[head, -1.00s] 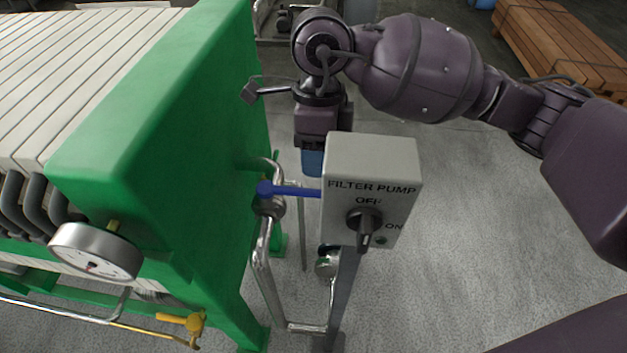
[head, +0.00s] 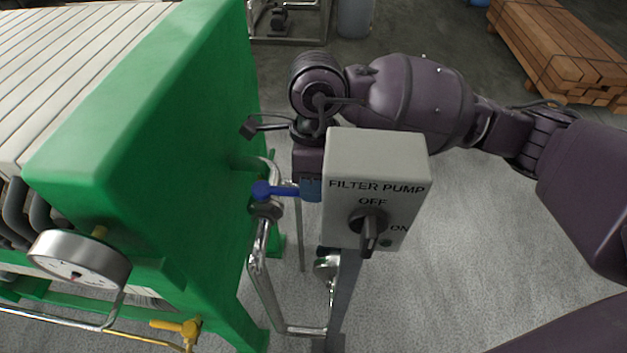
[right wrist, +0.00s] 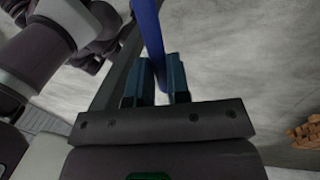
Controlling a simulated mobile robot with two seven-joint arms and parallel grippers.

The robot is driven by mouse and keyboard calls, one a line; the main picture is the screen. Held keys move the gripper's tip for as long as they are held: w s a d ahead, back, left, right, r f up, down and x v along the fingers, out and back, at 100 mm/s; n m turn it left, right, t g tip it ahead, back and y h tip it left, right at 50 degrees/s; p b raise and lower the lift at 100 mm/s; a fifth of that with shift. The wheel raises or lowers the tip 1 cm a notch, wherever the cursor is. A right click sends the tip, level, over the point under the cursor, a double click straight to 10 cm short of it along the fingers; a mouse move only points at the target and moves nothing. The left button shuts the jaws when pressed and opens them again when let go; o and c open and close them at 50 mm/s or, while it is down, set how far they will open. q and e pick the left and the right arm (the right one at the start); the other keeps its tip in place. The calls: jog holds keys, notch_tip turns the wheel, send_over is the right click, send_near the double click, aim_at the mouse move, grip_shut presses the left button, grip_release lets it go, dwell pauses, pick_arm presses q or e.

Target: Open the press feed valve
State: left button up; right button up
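The press feed valve has a blue lever handle (head: 282,191) that points right from the metal pipe beside the green press frame. My right gripper (head: 311,188) is at the handle's free end, partly hidden behind the filter pump box. In the right wrist view the blue handle (right wrist: 151,35) runs between the two blue fingers of the right gripper (right wrist: 159,80). The fingers are close together, with the handle filling the gap, so the gripper looks shut on it. My left gripper is not in view.
The grey filter pump box (head: 375,165), with its black knob (head: 369,228), stands on a post just right of the handle. The green press frame (head: 170,140) and a gauge (head: 80,260) are at left. A yellow valve (head: 178,327) sits low. Timber (head: 560,45) lies at far right.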

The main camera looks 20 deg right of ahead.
jog(key=shift+c, duration=1.1)
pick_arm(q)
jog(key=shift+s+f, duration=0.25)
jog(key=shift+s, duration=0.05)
pick_arm(e)
grip_shut()
jog(key=s+m+p, duration=0.1)
jog(key=s+a+m+p, duration=0.1)
jog(key=m+p, duration=0.1)
jog(key=s+m+p, duration=0.1)
jog(key=p, duration=0.1)
jog(key=shift+a+m+y, duration=0.3)
jog(key=shift+a+y, duration=0.1)
jog(key=o, duration=0.7)
grip_release()
jog(key=shift+c, duration=0.2)
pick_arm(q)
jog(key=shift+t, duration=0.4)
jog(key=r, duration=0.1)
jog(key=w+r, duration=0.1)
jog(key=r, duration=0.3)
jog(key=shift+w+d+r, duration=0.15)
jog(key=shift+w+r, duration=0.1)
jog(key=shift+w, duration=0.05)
pick_arm(e)
jog(key=shift+o, duration=0.5)
